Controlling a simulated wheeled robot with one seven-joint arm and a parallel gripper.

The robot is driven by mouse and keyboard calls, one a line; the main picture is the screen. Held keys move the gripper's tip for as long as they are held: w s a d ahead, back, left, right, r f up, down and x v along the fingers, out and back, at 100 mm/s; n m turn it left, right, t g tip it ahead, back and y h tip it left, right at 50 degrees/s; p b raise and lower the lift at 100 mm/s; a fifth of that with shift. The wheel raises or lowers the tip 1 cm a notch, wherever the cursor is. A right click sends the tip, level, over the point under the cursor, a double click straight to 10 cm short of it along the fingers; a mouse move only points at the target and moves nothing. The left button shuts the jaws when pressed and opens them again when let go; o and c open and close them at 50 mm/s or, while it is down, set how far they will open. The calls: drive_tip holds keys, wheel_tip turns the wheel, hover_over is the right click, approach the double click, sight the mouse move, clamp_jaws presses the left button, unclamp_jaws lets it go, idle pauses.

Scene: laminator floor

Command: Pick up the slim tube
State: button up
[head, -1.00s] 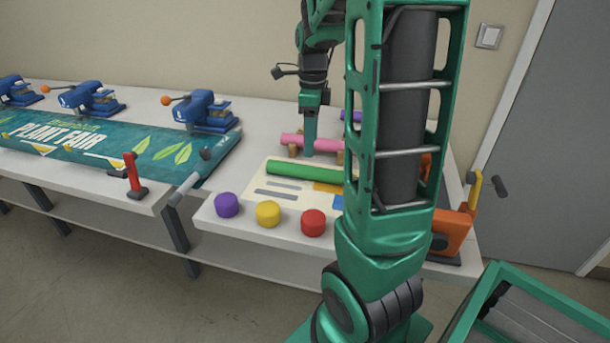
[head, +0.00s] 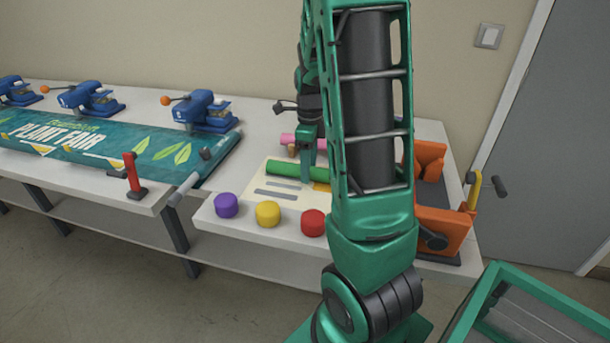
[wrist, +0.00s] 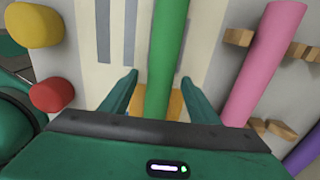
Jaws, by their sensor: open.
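A long green tube (head: 288,171) lies on the pale printed sheet on the table; it looks like the slim one, though I cannot compare widths exactly. In the wrist view the green tube (wrist: 166,50) runs between the two fingers of my gripper (wrist: 159,82), which is open with a gap on each side. In the head view my gripper (head: 308,172) is at the green tube, partly hidden by my arm. A pink tube (wrist: 265,65) rests on wooden supports to the right in the wrist view. A purple tube (wrist: 304,150) shows at that view's right edge.
Purple (head: 227,205), yellow (head: 268,213) and red (head: 313,222) knobs stand along the table's front edge. An orange device (head: 442,230) stands at the right. A banner (head: 90,143) and blue clamps (head: 205,110) are at the left. A green-framed container (head: 500,300) is at lower right.

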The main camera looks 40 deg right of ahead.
drive_tip(key=shift+f, duration=0.6)
drive_tip(key=c, duration=1.2)
drive_tip(key=shift+r, duration=0.1)
drive_tip(key=shift+r, duration=0.6)
wheel_tip(320, 180, up, 3)
drive_tip(key=s+a+r, duration=0.2)
drive_tip(key=a, duration=0.1)
drive_tip(key=s+a+r, duration=0.2)
drive_tip(key=s, duration=0.1)
drive_tip(key=s+a+r, duration=0.2)
drive_tip(key=a, duration=0.1)
drive_tip(key=shift+s+a+r, duration=0.35)
drive_tip(key=shift+s, duration=0.05)
